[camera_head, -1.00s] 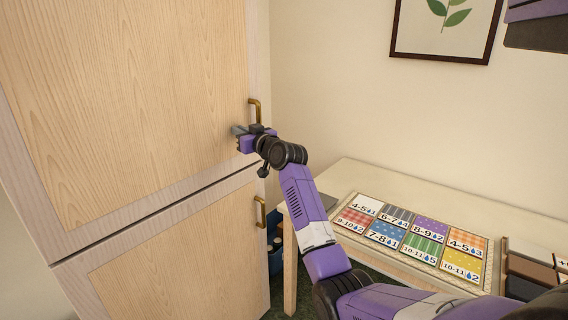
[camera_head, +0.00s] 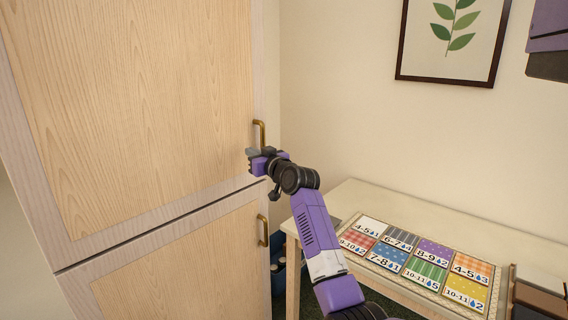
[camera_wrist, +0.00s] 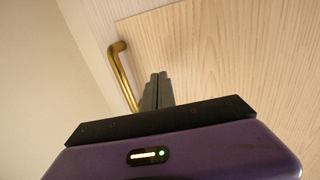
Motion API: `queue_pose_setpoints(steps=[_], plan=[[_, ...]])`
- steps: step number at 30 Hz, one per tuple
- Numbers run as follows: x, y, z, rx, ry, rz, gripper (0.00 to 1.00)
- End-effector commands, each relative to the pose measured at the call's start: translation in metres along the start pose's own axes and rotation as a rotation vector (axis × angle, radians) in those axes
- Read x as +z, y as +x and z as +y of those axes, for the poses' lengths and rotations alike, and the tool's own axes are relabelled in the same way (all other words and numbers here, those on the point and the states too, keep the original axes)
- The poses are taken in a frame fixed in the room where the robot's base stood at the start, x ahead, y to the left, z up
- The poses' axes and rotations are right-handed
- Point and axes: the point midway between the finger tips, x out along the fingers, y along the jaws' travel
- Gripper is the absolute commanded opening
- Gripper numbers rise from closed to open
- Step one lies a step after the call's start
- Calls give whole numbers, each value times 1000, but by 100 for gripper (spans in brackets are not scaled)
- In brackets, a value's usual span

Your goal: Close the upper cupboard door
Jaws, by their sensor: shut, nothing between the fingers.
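The upper cupboard door (camera_head: 140,95) is a pale wood panel with a lighter frame. It looks flush with, or very near, the line of the lower door (camera_head: 185,265); I cannot tell whether a small gap is left. Its brass handle (camera_head: 260,133) is at its right edge and also shows in the wrist view (camera_wrist: 122,75). My gripper (camera_head: 252,160) is at the door's right edge, just below the handle. In the wrist view its fingers (camera_wrist: 158,85) are together, empty, beside the handle and in front of the door face. Whether they touch the door is unclear.
A pale table (camera_head: 350,205) with a board of coloured number cards (camera_head: 420,255) stands right of the cupboard. Blue containers (camera_head: 278,268) sit under it. The lower door has its own brass handle (camera_head: 262,230). A framed leaf picture (camera_head: 450,40) hangs on the wall.

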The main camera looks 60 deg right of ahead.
Motion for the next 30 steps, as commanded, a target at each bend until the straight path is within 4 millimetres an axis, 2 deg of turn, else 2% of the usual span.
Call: queue_pose_setpoints(steps=[8, 18, 23, 30], plan=[[2, -32, 10, 4, 1, 1, 0], [2, -83, 23, 4, 2, 2, 0], [2, -94, 26, 4, 2, 0, 0], [1, -95, 26, 4, 2, 0, 0]])
